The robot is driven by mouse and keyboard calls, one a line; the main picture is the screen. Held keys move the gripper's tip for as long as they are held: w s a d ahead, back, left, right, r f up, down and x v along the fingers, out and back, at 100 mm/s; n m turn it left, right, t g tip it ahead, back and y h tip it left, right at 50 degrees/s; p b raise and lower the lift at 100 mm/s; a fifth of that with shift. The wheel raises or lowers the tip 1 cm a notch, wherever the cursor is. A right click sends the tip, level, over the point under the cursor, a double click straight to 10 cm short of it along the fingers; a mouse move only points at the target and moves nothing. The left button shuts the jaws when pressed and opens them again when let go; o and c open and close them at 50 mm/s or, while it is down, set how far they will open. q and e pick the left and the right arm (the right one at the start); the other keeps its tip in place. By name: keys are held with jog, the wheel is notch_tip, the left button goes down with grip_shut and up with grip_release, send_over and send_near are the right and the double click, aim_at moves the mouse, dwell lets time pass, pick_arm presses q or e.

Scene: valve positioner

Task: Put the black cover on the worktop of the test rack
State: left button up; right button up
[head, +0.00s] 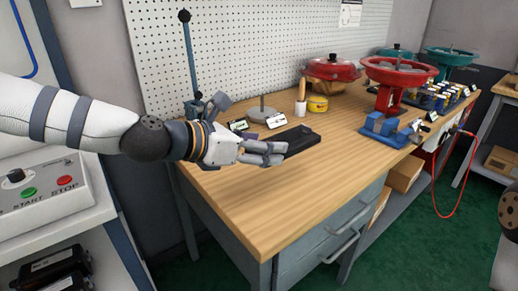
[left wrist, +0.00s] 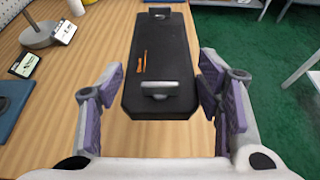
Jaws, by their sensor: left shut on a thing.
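The black cover (head: 298,139) is a long flat dark piece with metal clips at its ends and a small orange mark on top. It shows lengthwise in the left wrist view (left wrist: 160,58). My left gripper (head: 268,154) is shut on the cover's near end, with a purple-padded finger on each side in the left wrist view (left wrist: 163,98). The cover is over the wooden worktop (head: 290,192); I cannot tell whether it touches it. A grey unit with START and STOP buttons (head: 45,188) stands at the left. My right gripper is not in view.
The worktop's front part is clear.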

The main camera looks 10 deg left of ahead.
pick_arm(q)
jog(key=shift+s+d+r+n+t+y, duration=0.15)
jog(key=shift+r+n+t+y, duration=0.15)
jog(key=shift+r+n+t, duration=0.15)
jog(key=shift+s+a+r+n+t+y, duration=0.25)
jog(key=shift+r+n+t+y, duration=0.1)
jog(key=shift+n+y, duration=0.35)
jog(key=s+a+n+t+y, duration=0.1)
jog(key=s+a+n+y, duration=0.3)
jog(key=a+n+y, duration=0.1)
jog(key=shift+s+a+f+t+y, duration=0.3)
jog(key=shift+a+y, duration=0.25)
jog(key=shift+y, duration=0.15)
jog(key=shift+n, duration=0.25)
